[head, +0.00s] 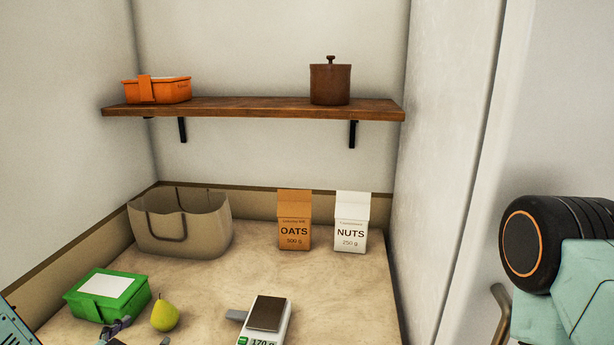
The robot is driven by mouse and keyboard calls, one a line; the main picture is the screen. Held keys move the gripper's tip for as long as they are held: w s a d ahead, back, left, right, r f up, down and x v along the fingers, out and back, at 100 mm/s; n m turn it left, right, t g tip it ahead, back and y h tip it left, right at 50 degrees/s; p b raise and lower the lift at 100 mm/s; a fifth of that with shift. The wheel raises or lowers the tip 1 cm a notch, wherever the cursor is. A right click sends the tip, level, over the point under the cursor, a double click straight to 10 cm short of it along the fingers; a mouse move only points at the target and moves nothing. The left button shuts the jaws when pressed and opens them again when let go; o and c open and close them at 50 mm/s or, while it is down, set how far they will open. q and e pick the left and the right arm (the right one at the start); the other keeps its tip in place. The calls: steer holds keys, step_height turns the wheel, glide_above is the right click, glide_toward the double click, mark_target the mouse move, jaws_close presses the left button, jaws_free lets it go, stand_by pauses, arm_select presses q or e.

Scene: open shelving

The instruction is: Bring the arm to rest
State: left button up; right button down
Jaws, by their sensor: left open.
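My left gripper (141,335) shows only in part at the bottom edge of the head view, with its tips apart. It is just in front of a green lunch box (107,295) with a white lid panel and a yellow-green pear (165,313). I see nothing held between the tips. The rest of this gripper is cut off by the frame. My right gripper is out of view.
A kitchen scale (269,313) stands at front centre. A tan bag (180,222), an oats carton (294,220) and a nuts carton (351,222) stand behind. The middle counter is clear.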

mark_target(160, 316)
arm_select(q)
steer(key=b+x, duration=0.1)
steer(key=x, duration=0.8)
steer(key=shift+w+f, duration=0.1)
steer(key=shift+w, duration=0.05)
steer(key=shift+w+f+b, duration=0.15)
steer(key=shift+f+b, duration=0.1)
steer(key=shift+b, duration=0.15)
steer(key=shift+r, duration=0.7)
